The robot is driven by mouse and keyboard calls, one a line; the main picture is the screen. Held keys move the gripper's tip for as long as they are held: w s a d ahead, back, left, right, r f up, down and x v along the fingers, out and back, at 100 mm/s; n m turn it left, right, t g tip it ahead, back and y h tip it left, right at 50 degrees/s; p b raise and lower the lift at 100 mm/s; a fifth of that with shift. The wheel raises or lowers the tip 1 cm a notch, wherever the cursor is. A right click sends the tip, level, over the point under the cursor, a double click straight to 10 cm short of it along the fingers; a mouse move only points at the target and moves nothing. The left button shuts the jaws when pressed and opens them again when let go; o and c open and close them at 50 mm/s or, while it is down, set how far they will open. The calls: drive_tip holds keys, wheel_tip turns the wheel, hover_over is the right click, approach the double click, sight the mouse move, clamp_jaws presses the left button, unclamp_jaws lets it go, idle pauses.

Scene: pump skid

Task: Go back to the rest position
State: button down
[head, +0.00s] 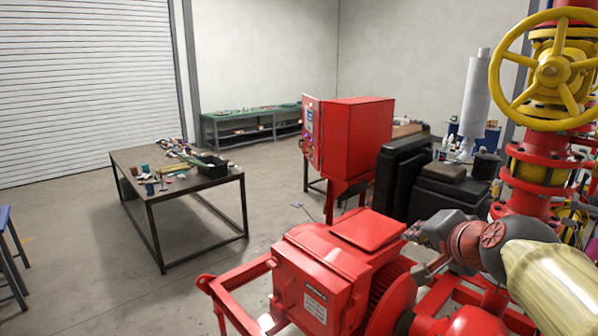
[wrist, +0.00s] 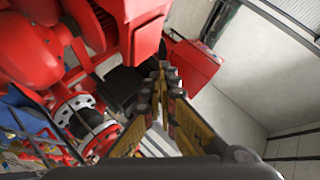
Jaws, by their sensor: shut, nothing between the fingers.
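My gripper (head: 412,233) is at the lower right of the head view, close to the red motor housing (head: 318,275) of the pump skid. In the head view its tips appear beside the flat red lid (head: 368,230) on top of the housing; I cannot tell whether they touch it. In the wrist view my gripper (wrist: 165,72) has its fingers together with nothing between them. Part of my arm runs off the right edge of the head view.
A red control cabinet (head: 352,135) and black boxes (head: 440,190) stand behind the skid. A yellow handwheel (head: 553,70) on red piping rises at right. A dark table (head: 195,182) with small items stands at left. Open floor (head: 100,270) lies between.

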drive_tip(key=s+a+f+n+g+b, duration=0.2)
drive_tip(key=s+f+n+b, duration=0.3)
drive_tip(key=s+f, duration=0.7)
drive_tip(key=s+a+f+n+g+b, duration=0.2)
drive_tip(key=s+f+n+g+b, duration=0.2)
drive_tip(key=f, duration=1.7)
drive_tip(key=shift+s+a+n+g+b, duration=0.25)
drive_tip(key=shift+s+n+b, duration=1)
drive_tip(key=shift+s, duration=2.95)
